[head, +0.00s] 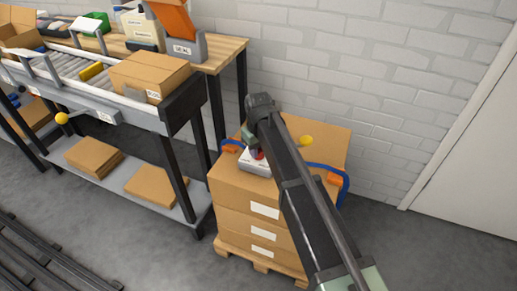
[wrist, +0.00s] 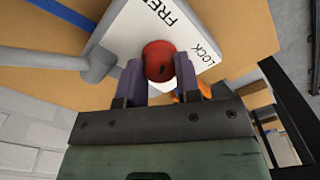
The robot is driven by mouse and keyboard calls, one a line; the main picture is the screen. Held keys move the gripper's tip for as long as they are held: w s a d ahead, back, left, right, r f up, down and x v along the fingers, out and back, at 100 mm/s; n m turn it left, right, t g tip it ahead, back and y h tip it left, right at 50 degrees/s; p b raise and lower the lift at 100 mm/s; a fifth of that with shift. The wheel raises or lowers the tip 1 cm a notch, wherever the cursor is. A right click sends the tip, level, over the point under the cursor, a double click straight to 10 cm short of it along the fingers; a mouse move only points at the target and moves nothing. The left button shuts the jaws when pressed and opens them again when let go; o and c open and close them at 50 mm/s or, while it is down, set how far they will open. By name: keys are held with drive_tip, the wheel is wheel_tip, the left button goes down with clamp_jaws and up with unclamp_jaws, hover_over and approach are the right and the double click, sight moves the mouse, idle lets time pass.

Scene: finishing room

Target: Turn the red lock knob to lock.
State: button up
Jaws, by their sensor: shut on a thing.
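The red lock knob (wrist: 158,62) sits on a white plate (wrist: 128,38) printed with FREE and LOCK. A dark mark shows on the knob's face, on its right side. My gripper (wrist: 158,75) is shut on the knob, with one purple-grey finger on each side of it. In the head view a little red of the knob (head: 257,154) shows beside my arm, above the white device (head: 255,166) on top of the stacked cartons. My arm hides most of the knob and part of the device there.
The cartons (head: 229,186) stand on a wooden pallet, with a blue strap (head: 345,183) and orange corner pieces. A roller conveyor (head: 170,112) with a box (head: 150,76) stands to the left. A brick wall (head: 330,60) is close behind.

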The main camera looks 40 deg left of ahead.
drive_tip(key=m, duration=1.1)
drive_tip(key=shift+m, duration=2.2)
drive_tip(key=o, duration=0.9)
drive_tip(key=shift+o, duration=0.2)
drive_tip(key=shift+r, duration=0.1)
